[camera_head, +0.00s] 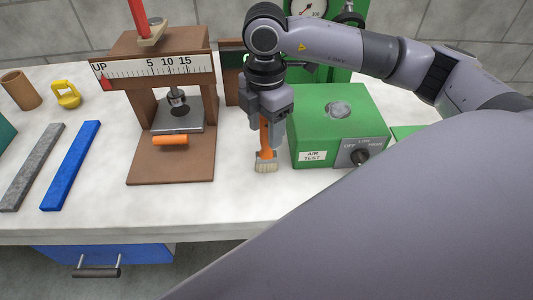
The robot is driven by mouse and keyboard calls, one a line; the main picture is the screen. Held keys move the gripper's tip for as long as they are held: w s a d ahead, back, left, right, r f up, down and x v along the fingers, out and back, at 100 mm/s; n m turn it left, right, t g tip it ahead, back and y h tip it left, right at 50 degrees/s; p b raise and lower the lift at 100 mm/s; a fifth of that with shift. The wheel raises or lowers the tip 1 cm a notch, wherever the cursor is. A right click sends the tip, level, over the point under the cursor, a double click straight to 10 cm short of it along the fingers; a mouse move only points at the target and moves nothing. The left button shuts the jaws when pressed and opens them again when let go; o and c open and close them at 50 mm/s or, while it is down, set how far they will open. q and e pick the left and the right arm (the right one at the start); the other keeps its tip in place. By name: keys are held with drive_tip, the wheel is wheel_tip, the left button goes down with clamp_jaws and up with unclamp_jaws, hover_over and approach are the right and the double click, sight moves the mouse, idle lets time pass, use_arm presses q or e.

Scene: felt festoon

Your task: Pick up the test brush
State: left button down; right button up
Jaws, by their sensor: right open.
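The test brush (265,160) has an orange handle and pale bristles. It is on the white bench between the brown press-like stand and the green box, with its bristles toward the front edge. My right gripper (266,128) is above the brush, pointing down, with its fingers around the orange handle. The fingers are open; I cannot tell whether either touches the handle. The upper part of the handle is hidden by the gripper. My left gripper is not in view.
A green box (310,112) labelled AIR TEST stands right of the brush. A brown stand (144,166) with a scale stands to the left. Bench front is clear.

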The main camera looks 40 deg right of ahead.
drive_tip(key=shift+f, duration=0.95)
drive_tip(key=shift+c, duration=0.3)
clamp_jaws()
drive_tip(key=shift+r, duration=0.1)
wheel_tip(320, 180, up, 12)
drive_tip(key=shift+w+b, duration=0.1)
drive_tip(key=shift+b, duration=0.25)
wheel_tip(320, 180, up, 8)
drive_tip(key=p, duration=0.2)
